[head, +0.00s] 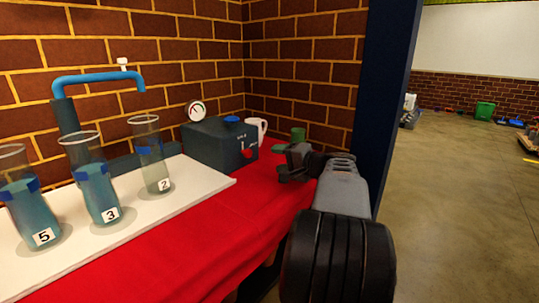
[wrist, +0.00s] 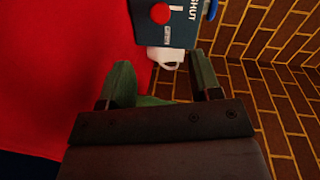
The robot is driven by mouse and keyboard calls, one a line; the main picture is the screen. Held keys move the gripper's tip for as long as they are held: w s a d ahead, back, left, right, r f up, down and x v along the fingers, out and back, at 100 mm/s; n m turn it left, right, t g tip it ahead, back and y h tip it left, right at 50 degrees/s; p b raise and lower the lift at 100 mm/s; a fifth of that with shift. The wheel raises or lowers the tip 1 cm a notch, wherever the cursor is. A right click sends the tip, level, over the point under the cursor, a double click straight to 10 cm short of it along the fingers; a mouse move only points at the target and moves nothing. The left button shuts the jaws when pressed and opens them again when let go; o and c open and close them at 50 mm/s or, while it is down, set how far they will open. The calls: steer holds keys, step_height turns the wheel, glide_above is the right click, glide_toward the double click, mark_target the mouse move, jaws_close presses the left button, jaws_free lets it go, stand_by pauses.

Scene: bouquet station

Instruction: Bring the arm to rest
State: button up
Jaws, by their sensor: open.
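My gripper (head: 288,163) is over the right part of the red-covered table, by the blue pillar. In the wrist view my gripper (wrist: 161,78) shows two fingers spread apart with nothing held between them. A green thing (wrist: 152,101) shows partly behind the fingers and the gripper body; whether it touches them I cannot tell.
A dark box with a gauge (head: 212,146) and a white jug (head: 257,130) stand left of my gripper. Three numbered glass vases, one marked 3 (head: 100,190), stand on a white board (head: 170,210). A blue pillar (head: 386,100) is close on the right; open floor (head: 470,200) lies beyond.

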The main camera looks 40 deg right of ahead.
steer(key=shift+s+d+r, duration=0.1)
steer(key=shift+s, duration=0.55)
steer(key=a+r+n+g+y+p, duration=0.1)
steer(key=a+r+n+g+p, duration=0.3)
steer(key=a+p, duration=0.6)
steer(key=a+r+n+g+y+p, duration=0.15)
steer(key=a+r+g+p, duration=0.3)
steer(key=a+p, duration=0.55)
steer(key=s+a+r+n+g+h+p, duration=0.4)
steer(key=s+a+r+n+p, duration=0.4)
steer(key=p, duration=1.1)
steer(key=s+a+r+h, duration=0.1)
steer(key=s+r, duration=0.2)
steer(key=shift+s+a+r+p, duration=0.25)
steer(key=shift+a+r+p, duration=0.05)
steer(key=shift+a+r, duration=0.1)
steer(key=shift+n, duration=0.25)
